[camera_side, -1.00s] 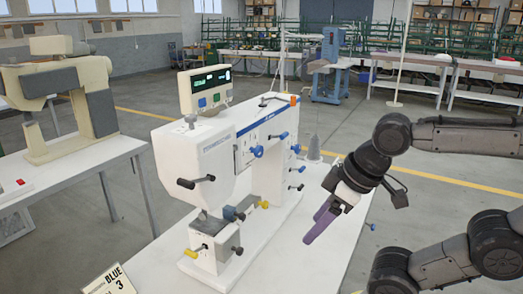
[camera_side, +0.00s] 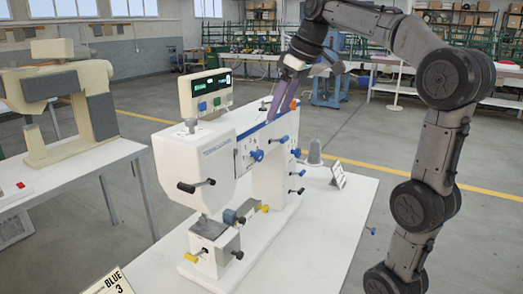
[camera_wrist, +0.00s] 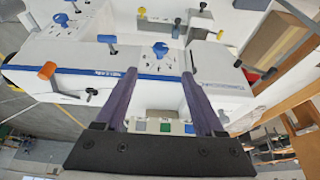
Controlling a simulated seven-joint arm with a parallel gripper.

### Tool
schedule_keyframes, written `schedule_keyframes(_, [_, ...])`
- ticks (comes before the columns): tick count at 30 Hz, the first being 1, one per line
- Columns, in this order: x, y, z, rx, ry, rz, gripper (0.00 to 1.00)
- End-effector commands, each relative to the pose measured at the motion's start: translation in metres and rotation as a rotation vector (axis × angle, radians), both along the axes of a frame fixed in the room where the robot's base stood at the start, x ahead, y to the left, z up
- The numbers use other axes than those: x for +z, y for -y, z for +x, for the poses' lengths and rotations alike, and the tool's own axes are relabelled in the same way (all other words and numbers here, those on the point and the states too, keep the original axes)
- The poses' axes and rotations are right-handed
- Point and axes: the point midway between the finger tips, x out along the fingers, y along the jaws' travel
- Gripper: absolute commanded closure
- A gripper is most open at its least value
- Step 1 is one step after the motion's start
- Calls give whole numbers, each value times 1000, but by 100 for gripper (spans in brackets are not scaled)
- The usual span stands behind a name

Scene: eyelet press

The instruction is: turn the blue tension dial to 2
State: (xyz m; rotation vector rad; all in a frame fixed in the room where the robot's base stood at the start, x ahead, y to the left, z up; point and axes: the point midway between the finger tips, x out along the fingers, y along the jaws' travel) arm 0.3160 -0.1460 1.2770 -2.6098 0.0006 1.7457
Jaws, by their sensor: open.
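A blue dial (camera_side: 257,155) sits on the front face of the white machine (camera_side: 215,155). It also shows in the wrist view (camera_wrist: 161,49), with small dark marks on the panel by it. Its setting is too small to read. My gripper (camera_side: 277,114) is by the top of the machine's arm, up and right of the dial in the side view. In the wrist view my gripper (camera_wrist: 159,73) is open, its two purple fingers apart with nothing between them, and the dial shows beyond the tips. I see no contact with the dial.
Another blue knob (camera_side: 283,139), an orange knob (camera_side: 293,103) and several black-handled levers stick out near the dial. A display box (camera_side: 205,92) stands on top. A card reading "BLUE" and "3" (camera_side: 110,284) is at the front. The white table (camera_side: 320,225) has free room at right.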

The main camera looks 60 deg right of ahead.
Motion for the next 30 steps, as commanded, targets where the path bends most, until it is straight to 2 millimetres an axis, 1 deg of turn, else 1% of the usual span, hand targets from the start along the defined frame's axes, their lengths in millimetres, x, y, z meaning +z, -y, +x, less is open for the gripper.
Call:
schedule_keyframes(5, [-22, -1, 8, 2, -3, 1, 30])
schedule_keyframes(15, [-83, -1, 33, 2, -4, 1, 30])
schedule_keyframes(19, [-103, -2, 41, 2, -3, 0, 30])
schedule_keyframes(24, [-119, -1, 48, 1, -1, 1, 30])
schedule_keyframes(30, [-124, -1, 51, 1, 1, -1, 30])
